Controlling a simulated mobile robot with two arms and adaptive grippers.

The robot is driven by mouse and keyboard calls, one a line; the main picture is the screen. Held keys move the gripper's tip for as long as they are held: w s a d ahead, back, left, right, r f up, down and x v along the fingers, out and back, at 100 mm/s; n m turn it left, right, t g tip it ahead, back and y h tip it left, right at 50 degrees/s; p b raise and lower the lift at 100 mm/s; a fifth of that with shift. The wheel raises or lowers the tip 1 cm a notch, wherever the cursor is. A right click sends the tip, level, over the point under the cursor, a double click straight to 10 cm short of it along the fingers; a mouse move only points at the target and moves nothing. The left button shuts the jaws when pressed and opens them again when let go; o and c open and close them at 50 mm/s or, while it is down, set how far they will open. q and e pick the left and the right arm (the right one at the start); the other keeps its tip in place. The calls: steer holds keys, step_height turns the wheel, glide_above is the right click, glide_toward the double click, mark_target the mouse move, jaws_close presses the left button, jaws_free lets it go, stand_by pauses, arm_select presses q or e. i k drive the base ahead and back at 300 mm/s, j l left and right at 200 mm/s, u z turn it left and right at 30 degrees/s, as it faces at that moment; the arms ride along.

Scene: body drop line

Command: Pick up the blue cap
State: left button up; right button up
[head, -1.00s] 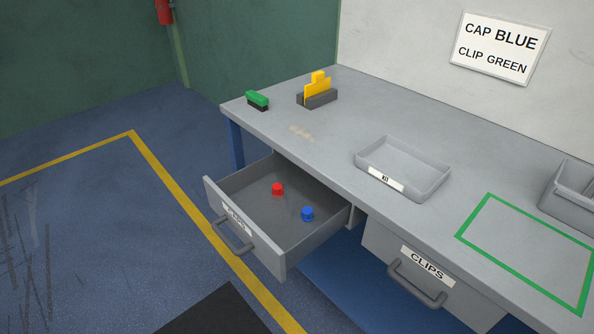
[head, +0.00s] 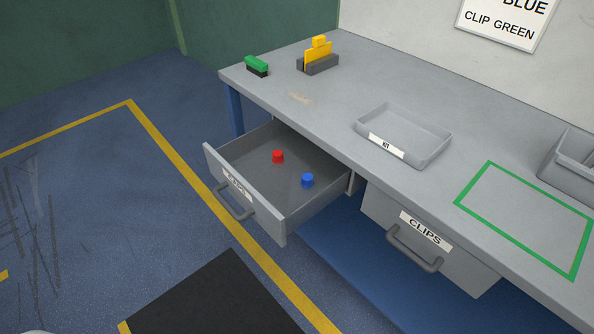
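The blue cap (head: 308,181) stands on the floor of the open left drawer (head: 320,205), toward its right side. A red cap (head: 278,157) stands in the same drawer, behind and to the left of the blue one, apart from it. The drawer's front label is seen at a steep angle and is hard to read. Neither of my grippers shows in the head view.
A closed drawer labelled CLIPS (head: 440,262) is to the right. On the bench are an empty KIT tray (head: 440,150), a yellow item in a dark holder (head: 318,66), a green-topped block (head: 257,66) and a green-outlined area (head: 525,218). A black mat (head: 225,300) lies on the floor.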

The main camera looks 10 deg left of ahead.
mark_target(307, 181)
steer(key=z, duration=0.45)
steer(key=j+z, duration=0.35)
steer(key=i+j+z, duration=0.1)
steer(key=j+z, duration=0.6)
steer(key=k+j, duration=0.05)
